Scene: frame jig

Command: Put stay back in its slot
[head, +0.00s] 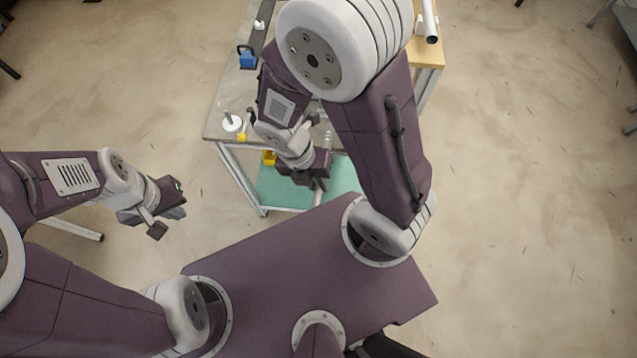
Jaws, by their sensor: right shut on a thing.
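My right gripper (318,182) is in front of the table's near edge, above the green lower shelf. It is shut on a thin grey rod-like piece (318,198), probably the stay. Much of this piece is hidden by the gripper, so its full shape and tilt cannot be told. My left gripper (167,222) is off to the left over bare floor, open and empty, its fingers apart. The slot cannot be made out; my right arm covers much of the tabletop.
The table (217,118) has a blue block-like item (247,58), a white disc with a peg (232,122) and a yellow piece (242,137) on its left side. A pale tube (430,22) lies at the right. The green shelf (278,190) is below.

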